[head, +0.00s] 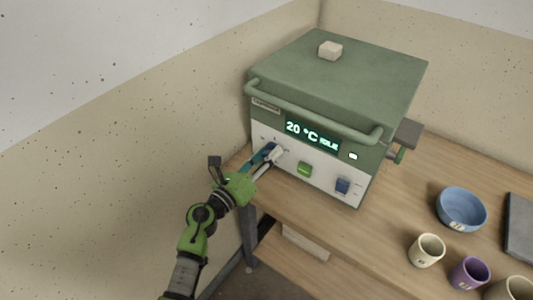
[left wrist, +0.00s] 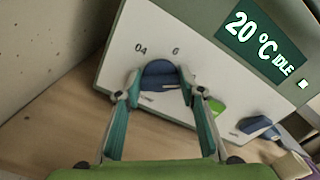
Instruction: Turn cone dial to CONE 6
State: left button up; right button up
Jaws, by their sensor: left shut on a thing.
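The green kiln (head: 335,85) stands on the wooden bench with its white control panel (head: 325,172) facing me. Its display (head: 313,137) reads 20 °C IDLE, and it also shows in the left wrist view (left wrist: 262,42). The blue cone dial (left wrist: 160,74) is at the left of the panel, below the marks "04" and "6". My left gripper (head: 272,152) is shut on the dial, one finger on each side, as the left wrist view (left wrist: 160,88) shows. The fingers hide part of the dial, and I cannot tell where it points. My right gripper is not in view.
A green button (head: 304,169) and a blue switch (head: 342,186) sit right of the dial. A blue bowl (head: 461,209), a cream cup (head: 427,250) and a purple cup (head: 469,273) stand on the bench at right. A wall is close on the left.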

pick_arm(q)
jog(key=shift+n+p, duration=0.9)
jog(key=shift+n, duration=0.2)
jog(key=n+p, duration=0.1)
jog(key=n, duration=0.1)
jog(key=shift+a+n, duration=0.1)
jog(key=shift+n, duration=0.3)
jog(key=n+p, duration=0.1)
jog(key=n, duration=0.1)
jog(key=shift+f+n+p, duration=0.1)
jog(key=shift+n+p, duration=0.2)
jog(key=shift+p, duration=0.05)
jog(key=shift+f+n+p, duration=0.15)
jog(key=shift+n+p, duration=0.4)
jog(key=shift+n, duration=1.05)
jog(key=o, duration=1.1)
